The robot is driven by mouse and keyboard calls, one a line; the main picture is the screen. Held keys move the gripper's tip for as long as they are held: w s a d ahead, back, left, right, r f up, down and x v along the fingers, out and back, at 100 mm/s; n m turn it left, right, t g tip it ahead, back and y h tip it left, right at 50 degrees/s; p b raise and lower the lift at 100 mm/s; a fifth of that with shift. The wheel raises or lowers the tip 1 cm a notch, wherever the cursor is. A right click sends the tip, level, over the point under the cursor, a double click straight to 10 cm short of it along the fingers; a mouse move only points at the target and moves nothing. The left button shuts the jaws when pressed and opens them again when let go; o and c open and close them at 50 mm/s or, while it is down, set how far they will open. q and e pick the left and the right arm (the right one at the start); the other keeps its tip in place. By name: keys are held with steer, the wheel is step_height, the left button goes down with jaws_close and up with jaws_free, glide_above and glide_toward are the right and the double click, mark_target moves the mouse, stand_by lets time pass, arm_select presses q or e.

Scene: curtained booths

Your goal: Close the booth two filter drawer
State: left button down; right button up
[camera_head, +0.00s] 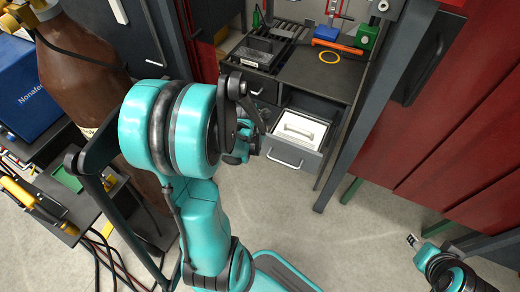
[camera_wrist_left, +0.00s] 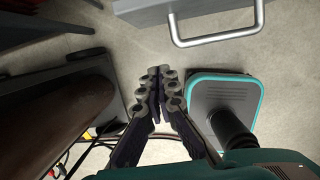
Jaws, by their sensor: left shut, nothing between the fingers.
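The filter drawer (camera_head: 300,156) stands pulled open below the bench, right of my left arm in the head view. A white filter block (camera_head: 300,130) with a handle lies inside it. The drawer front has a silver bar handle (camera_head: 284,163); the handle also shows at the top of the left wrist view (camera_wrist_left: 216,38). My left gripper (camera_wrist_left: 160,78) is shut and empty, apart from the drawer front and to the left of the handle in the wrist view. In the head view, my left wrist mostly hides it. My right gripper (camera_head: 412,241) is small at the lower right, far from the drawer; its jaws are unclear.
A grey post (camera_head: 375,110) and red panels (camera_head: 465,120) stand to the right. A brown cylinder (camera_head: 85,75) stands left. Floor (camera_head: 335,230) before the drawer is clear.

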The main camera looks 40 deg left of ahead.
mark_target(263, 148)
arm_select(q)
steer(key=w+f+b, duration=0.1)
steer(key=w+f, duration=0.1)
steer(key=w+a+f+b, duration=0.1)
steer(key=f+b, duration=0.1)
steer(key=f, duration=0.1)
steer(key=w+f+b, duration=0.1)
steer(key=w+f, duration=0.1)
steer(key=shift+w+a+f, duration=0.15)
steer(key=shift+w, duration=0.2)
